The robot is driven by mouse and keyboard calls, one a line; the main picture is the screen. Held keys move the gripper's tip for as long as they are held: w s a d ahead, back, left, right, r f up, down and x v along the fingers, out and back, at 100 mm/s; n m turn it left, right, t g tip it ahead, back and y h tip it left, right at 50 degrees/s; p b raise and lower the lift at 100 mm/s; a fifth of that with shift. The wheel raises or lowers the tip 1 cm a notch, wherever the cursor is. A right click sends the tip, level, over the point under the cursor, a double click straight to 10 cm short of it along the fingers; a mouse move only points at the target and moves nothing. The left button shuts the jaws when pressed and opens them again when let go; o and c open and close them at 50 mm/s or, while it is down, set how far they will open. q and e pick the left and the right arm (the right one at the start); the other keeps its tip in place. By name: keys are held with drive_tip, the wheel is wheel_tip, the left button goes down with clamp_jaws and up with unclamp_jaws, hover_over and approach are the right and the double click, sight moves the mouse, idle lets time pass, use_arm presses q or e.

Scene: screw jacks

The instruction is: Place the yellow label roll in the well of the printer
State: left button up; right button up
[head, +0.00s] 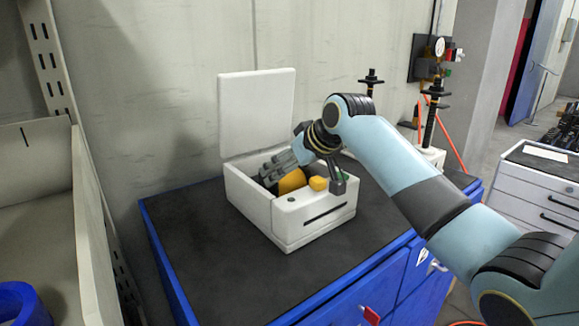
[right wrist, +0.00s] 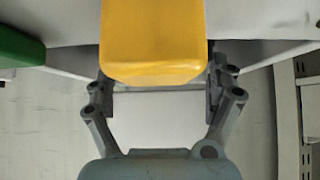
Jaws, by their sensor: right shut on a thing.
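The white printer (head: 275,217) stands on the cabinet with its lid (head: 257,112) raised. The yellow label roll (head: 292,181) is low inside the printer's open well, partly hidden by my gripper and the front wall. My right gripper (head: 276,171) reaches down into the well from the right and is shut on the roll. In the right wrist view my gripper's fingers (right wrist: 160,88) are spread around something, with a yellow block covering their middle. I cannot tell whether the roll rests on the well floor. My left gripper is not in view.
The dark cabinet top (head: 210,260) is clear at the left and front. Black screw jacks (head: 431,118) stand behind my arm.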

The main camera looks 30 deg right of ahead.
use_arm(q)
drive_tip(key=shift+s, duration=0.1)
use_arm(e)
drive_tip(key=o, duration=1.1)
drive_tip(key=shift+c, duration=0.2)
drive_tip(key=shift+o, duration=0.8)
drive_tip(key=b+v, duration=0.1)
drive_tip(key=v, duration=1.1)
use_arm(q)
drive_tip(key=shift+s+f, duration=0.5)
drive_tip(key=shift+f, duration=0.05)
